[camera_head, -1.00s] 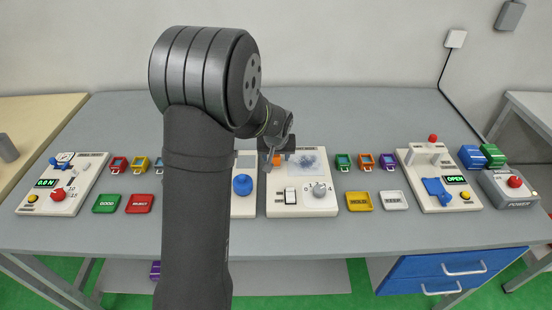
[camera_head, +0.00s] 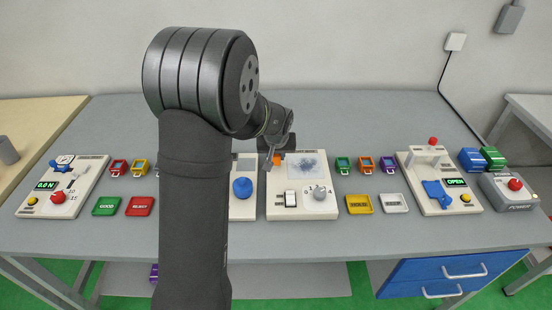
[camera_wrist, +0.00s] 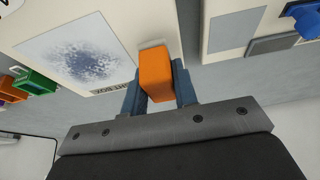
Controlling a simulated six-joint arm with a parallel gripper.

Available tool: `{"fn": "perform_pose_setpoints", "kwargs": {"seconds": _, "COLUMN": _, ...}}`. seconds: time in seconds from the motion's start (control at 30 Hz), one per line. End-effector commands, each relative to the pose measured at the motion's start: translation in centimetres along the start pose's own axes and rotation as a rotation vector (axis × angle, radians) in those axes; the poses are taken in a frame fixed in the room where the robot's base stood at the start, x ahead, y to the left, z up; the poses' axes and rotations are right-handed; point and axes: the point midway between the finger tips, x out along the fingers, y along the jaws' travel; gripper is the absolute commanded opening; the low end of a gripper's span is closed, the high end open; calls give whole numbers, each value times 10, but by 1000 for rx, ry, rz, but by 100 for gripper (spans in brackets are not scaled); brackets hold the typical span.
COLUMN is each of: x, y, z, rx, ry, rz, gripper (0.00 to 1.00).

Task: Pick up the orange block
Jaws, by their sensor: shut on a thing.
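The orange block (camera_wrist: 155,70) is between the two fingers of my gripper (camera_wrist: 158,88) in the wrist view, and the fingers are shut on it. In the head view the orange block (camera_head: 277,160) shows as a small patch at my gripper (camera_head: 270,154), by the upper left corner of the white panel with the dial. Whether the block touches the panel or is held just above it, I cannot tell.
The white panel (camera_head: 275,209) carries a speckled grey picture, a switch and a dial. A blue knob (camera_head: 242,187) stands on the panel to its left. Small green, orange and purple holders (camera_head: 343,165) are to the right. My arm hides part of the left panel.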

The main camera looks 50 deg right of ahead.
Motion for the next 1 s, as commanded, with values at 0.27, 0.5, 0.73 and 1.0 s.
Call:
{"fn": "perform_pose_setpoints", "kwargs": {"seconds": 0.27, "x": -50, "y": 26, "z": 3, "rx": 5, "ry": 5, "rz": 3, "gripper": 4}}
{"fn": "perform_pose_setpoints", "kwargs": {"seconds": 0.5, "x": -91, "y": 64, "z": 24, "rx": 5, "ry": 4, "rz": 2, "gripper": 4}}
{"fn": "perform_pose_setpoints", "kwargs": {"seconds": 0.73, "x": -113, "y": 83, "z": 35, "rx": 1, "ry": 2, "rz": 0, "gripper": 4}}
{"fn": "perform_pose_setpoints", "kwargs": {"seconds": 1.0, "x": -117, "y": 86, "z": 38, "rx": -1, "ry": 2, "rz": -1, "gripper": 4}}
